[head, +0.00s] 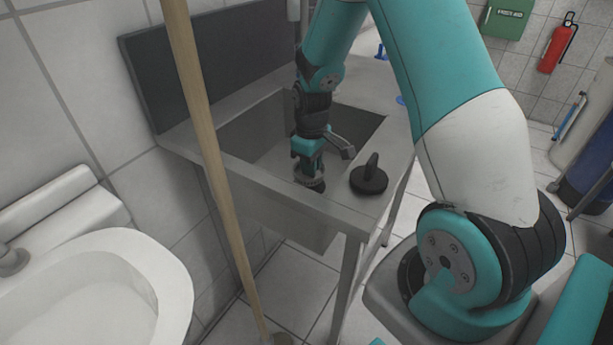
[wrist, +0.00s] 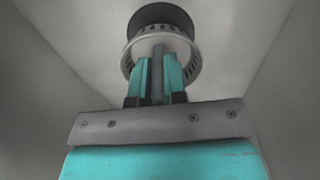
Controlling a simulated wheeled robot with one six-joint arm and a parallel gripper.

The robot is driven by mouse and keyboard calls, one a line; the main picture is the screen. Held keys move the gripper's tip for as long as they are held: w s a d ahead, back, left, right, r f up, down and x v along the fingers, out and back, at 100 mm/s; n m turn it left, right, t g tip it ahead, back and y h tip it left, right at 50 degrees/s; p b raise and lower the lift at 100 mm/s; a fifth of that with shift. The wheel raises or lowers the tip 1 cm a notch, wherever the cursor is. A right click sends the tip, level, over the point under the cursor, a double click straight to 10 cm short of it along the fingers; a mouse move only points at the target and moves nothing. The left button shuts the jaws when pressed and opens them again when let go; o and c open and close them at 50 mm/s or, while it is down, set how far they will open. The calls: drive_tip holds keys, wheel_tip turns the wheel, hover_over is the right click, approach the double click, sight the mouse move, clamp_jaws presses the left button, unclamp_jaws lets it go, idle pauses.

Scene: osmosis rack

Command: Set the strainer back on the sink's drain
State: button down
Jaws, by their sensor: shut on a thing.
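The strainer is a slotted metal basket with a central post, seen in the wrist view (wrist: 187,62) and low in the sink in the head view (head: 307,181). My gripper (wrist: 158,78) is shut on the post, and the basket is just beyond the fingertips. In the head view my gripper (head: 308,165) points down into the sink basin (head: 260,135). A dark round shape (wrist: 162,16) shows just beyond the basket. I cannot tell whether it is the drain or the strainer's underside, nor whether the strainer touches the basin floor.
A black plug with an upright handle (head: 369,180) stands on the sink's front right rim, close to my gripper. A grey faucet lever or spout (head: 342,146) is beside my wrist. A wooden pole (head: 205,140) stands in front of the sink.

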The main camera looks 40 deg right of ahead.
drive_tip(key=shift+f, duration=1.45)
drive_tip(key=shift+f, duration=0.1)
drive_tip(key=shift+f, duration=0.15)
drive_tip(key=c, duration=1.2)
unclamp_jaws()
drive_tip(key=shift+o, duration=0.2)
